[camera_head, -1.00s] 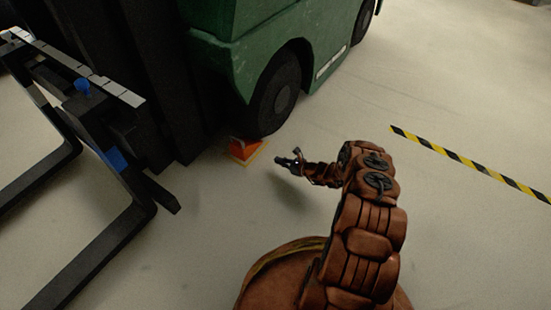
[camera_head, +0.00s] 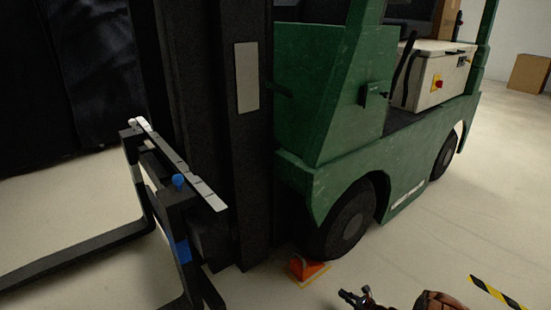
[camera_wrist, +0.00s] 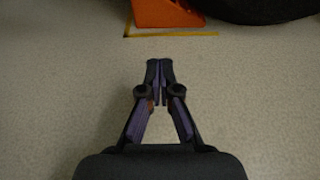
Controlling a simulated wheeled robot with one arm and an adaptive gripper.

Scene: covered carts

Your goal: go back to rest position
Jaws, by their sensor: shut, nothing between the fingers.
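My gripper (camera_head: 354,296) shows at the bottom edge of the head view, dark and small, with part of my brown arm beside it. In the wrist view my gripper (camera_wrist: 159,65) points forward over bare floor, its fingertips together and empty. An orange wheel chock (camera_head: 307,267) lies on the floor by the front wheel of a green forklift (camera_head: 330,130). The chock also shows at the top of the wrist view (camera_wrist: 167,12), ahead of the fingertips and apart from them. Most of my arm is out of view.
The forklift's black mast (camera_head: 240,150) and forks (camera_head: 75,245) stand at left. The front wheel (camera_head: 347,222) is close to the chock. A yellow floor line (camera_wrist: 180,35) runs by the chock. Yellow-black tape (camera_head: 497,294) lies at lower right.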

